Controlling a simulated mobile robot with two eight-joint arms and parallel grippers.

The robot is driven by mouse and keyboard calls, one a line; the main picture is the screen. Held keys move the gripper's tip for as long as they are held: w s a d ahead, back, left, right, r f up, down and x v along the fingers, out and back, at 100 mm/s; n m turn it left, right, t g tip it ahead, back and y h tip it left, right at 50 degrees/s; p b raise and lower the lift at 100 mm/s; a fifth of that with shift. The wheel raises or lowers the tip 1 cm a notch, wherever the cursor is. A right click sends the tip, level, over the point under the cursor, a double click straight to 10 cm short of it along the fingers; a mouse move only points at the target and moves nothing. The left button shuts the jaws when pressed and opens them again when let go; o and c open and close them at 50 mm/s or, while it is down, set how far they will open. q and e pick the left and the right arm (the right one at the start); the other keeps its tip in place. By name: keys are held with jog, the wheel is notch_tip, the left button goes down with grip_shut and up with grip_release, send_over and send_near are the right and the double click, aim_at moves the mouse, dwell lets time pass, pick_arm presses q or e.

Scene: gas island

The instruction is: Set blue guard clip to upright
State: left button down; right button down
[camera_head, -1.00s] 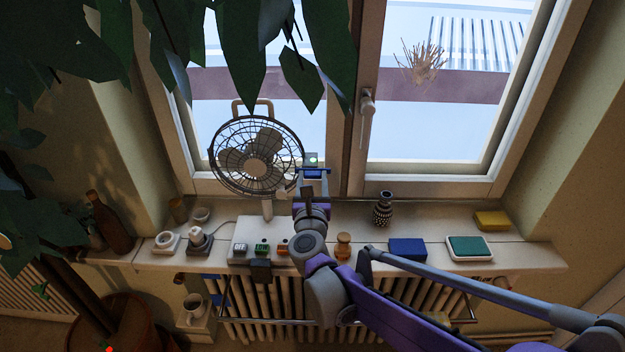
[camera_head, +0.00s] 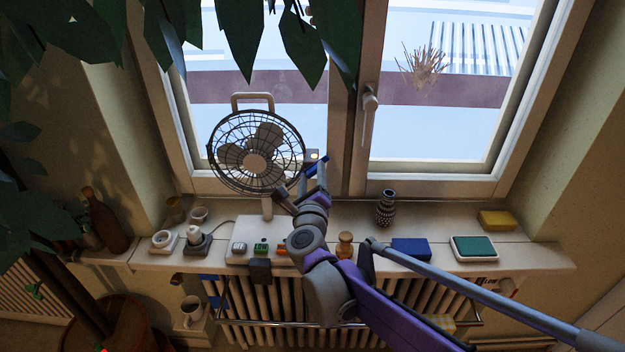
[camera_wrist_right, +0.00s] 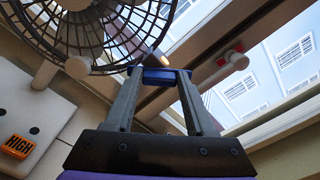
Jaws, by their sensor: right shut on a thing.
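The blue guard clip (camera_head: 317,165) is at the right rim of the desk fan (camera_head: 256,151). In the head view it is tilted, its right end higher than its left. My right gripper (camera_head: 314,172) is shut on it. The right wrist view shows the blue clip (camera_wrist_right: 165,75) across the tips of the two grey fingers (camera_wrist_right: 163,82), close to the fan's wire guard (camera_wrist_right: 85,40). A small box with a pale yellowish light (camera_head: 313,156) sits just above the clip. My left gripper is not in view.
The fan stands on a white base with OFF, LOW and orange HIGH (camera_wrist_right: 17,146) buttons. A patterned vase (camera_head: 386,208), blue block (camera_head: 411,249), green pad (camera_head: 474,248) and yellow sponge (camera_head: 496,220) are to the right. A window handle (camera_head: 370,105) is behind; leaves hang above.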

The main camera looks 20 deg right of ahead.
jog(key=n, duration=0.2)
jog(key=n+b, duration=0.1)
jog(key=n, duration=0.1)
jog(key=shift+f+n+b, duration=0.2)
jog(key=shift+n+b, duration=0.85)
jog(key=shift+n, duration=1.75)
jog(key=shift+c, duration=1.2)
grip_release()
jog(key=shift+a, duration=0.1)
jog(key=v, duration=1)
jog(key=shift+s, duration=0.4)
